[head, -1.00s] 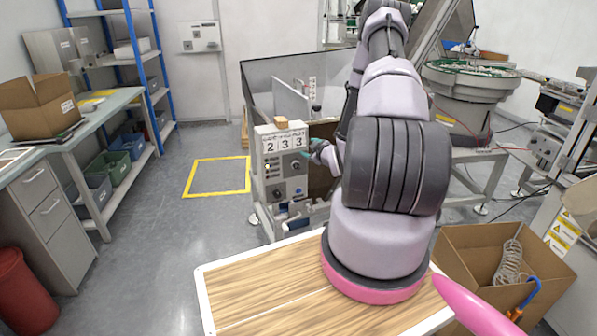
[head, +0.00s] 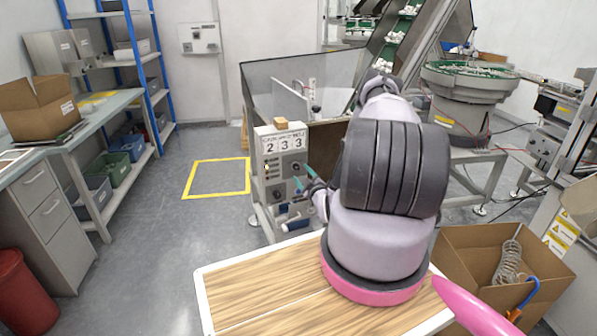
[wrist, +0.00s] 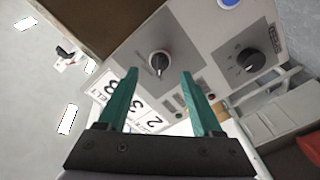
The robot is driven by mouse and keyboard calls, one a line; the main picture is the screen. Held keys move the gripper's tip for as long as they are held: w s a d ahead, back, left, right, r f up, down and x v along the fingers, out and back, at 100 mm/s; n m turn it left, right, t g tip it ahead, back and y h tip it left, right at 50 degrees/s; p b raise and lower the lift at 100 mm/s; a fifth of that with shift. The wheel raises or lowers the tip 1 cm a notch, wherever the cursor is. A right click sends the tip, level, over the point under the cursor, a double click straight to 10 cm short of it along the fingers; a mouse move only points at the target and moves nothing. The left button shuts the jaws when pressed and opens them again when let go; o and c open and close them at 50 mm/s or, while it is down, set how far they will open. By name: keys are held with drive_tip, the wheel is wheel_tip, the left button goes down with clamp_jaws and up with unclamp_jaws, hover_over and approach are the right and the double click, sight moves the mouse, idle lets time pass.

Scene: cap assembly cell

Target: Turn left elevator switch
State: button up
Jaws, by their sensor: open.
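The control panel (head: 268,148) stands beyond the wooden table, with the digits 2 3 3 near its top. In the wrist view the panel appears turned round. One black rotary knob (wrist: 160,63) on a grey plate lies just past and between my fingertips. A second black knob (wrist: 250,60) is to its right. No readable label shows which is the left elevator switch. My gripper (wrist: 160,72) has two teal fingers, spread apart with nothing between them. In the head view my gripper (head: 304,178) is in front of the panel's right side, and contact cannot be told.
A blue button (wrist: 230,2) is at the wrist view's top edge. The wooden table (head: 240,290) is bare at left. An open cardboard box (head: 455,262) is at right. Floor left of the panel is clear.

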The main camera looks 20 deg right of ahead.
sight(297, 168)
drive_tip(key=shift+w+d, duration=0.1)
drive_tip(key=shift+w, duration=1.85)
clamp_jaws()
